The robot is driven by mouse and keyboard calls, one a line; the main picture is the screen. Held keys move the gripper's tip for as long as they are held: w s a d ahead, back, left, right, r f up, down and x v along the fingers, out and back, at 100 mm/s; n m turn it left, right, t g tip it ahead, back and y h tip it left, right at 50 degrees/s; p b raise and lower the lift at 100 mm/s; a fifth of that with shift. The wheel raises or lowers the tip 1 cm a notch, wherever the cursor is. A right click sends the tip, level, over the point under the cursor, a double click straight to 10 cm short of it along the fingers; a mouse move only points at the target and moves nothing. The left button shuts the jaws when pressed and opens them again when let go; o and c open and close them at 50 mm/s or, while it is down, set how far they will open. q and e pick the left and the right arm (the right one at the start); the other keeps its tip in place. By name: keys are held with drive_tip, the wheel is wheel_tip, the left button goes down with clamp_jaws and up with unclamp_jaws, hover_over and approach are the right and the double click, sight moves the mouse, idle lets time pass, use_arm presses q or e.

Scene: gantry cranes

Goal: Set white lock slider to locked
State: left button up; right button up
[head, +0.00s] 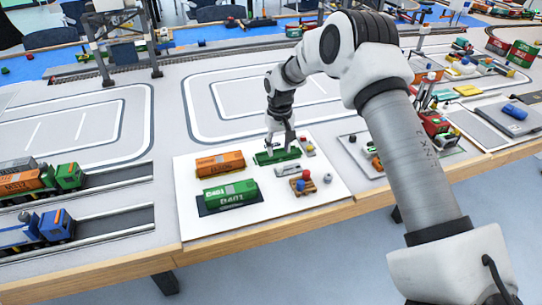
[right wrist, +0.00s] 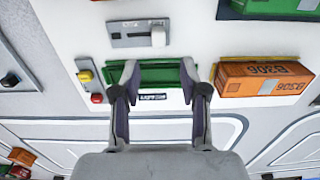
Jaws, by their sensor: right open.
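The white lock slider is a small white knob (right wrist: 158,37) on a flat grey plate (right wrist: 122,40) in the right wrist view, at the plate's right end. In the head view the grey plate (head: 297,170) lies on the white board, just in front of a green block (head: 272,157). My right gripper (right wrist: 158,72) is open and empty, pointing down. Its fingers are over the green block (right wrist: 160,76), and the knob shows beyond the fingertips, apart from them. Whether the fingers touch the green block I cannot tell. My left gripper is not in view.
The white board (head: 190,222) also holds an orange container (head: 220,164), a green container (head: 231,194), a small panel with yellow and red buttons (head: 307,147), and a wooden piece with coloured knobs (head: 302,185). Train wagons (head: 40,178) stand at the left.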

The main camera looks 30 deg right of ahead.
sight(280, 166)
drive_tip(key=shift+s+f, duration=0.85)
drive_tip(key=shift+f, duration=0.15)
drive_tip(key=f, duration=0.3)
drive_tip(key=w+f, duration=0.1)
drive_tip(key=f, duration=0.1)
drive_tip(key=shift+p, duration=0.35)
drive_tip(key=shift+s+r, duration=0.15)
drive_tip(key=shift+s, duration=0.1)
clamp_jaws()
